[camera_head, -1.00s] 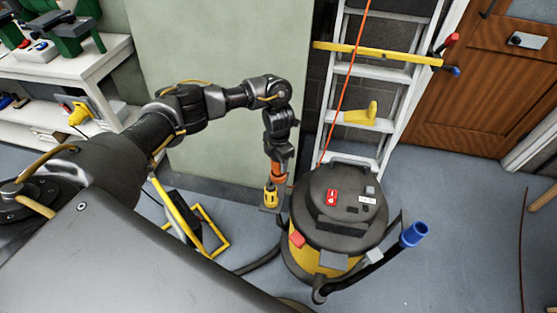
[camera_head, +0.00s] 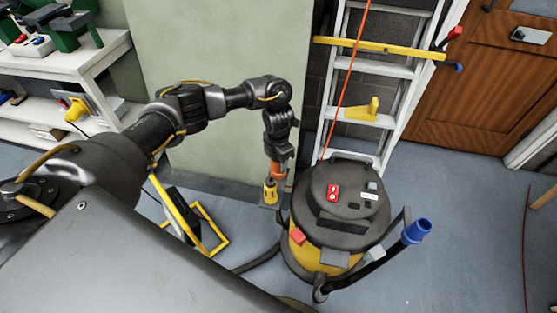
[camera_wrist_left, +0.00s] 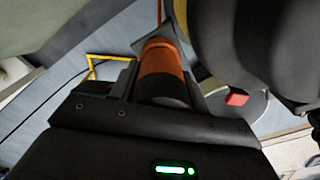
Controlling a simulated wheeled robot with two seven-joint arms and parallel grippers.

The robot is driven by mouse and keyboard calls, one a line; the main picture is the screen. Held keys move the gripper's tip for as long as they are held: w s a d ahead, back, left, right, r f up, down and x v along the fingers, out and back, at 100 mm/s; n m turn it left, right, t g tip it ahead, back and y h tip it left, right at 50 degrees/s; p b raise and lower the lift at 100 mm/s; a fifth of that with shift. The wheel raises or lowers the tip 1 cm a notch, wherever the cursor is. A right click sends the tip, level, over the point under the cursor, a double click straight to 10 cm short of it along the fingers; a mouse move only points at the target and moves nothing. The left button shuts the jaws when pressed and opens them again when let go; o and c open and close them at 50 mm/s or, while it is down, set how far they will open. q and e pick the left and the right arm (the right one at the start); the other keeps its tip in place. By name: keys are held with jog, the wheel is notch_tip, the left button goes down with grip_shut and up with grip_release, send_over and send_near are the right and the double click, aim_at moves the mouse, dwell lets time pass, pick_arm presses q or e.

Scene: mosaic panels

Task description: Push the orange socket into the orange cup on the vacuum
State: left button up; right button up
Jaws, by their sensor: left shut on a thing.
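In the left wrist view the orange socket (camera_wrist_left: 160,62) sits between the two fingers of my left gripper, a dark band at its near end. My left gripper (camera_head: 271,195) is shut on it and points down, just left of the vacuum (camera_head: 333,195). The vacuum has a dark round lid and a yellow drum. The vacuum also shows at the right of the left wrist view (camera_wrist_left: 250,40). I cannot pick out the orange cup with certainty; the socket and gripper cover the spot ahead. My right gripper is out of view.
A yellow-framed stand (camera_head: 212,240) is left of the gripper. A dark hose (camera_head: 262,260) lies on the floor. A blue-tipped tube (camera_head: 417,230) sticks out at the vacuum's right. A ladder (camera_head: 372,72) stands behind. Floor at right is clear.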

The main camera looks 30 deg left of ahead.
pick_arm(q)
jog(key=shift+f, duration=0.3)
jog(key=o, duration=1.4)
jog(key=shift+c, duration=0.2)
notch_tip(320, 180, up, 11)
jog(key=p, duration=0.3)
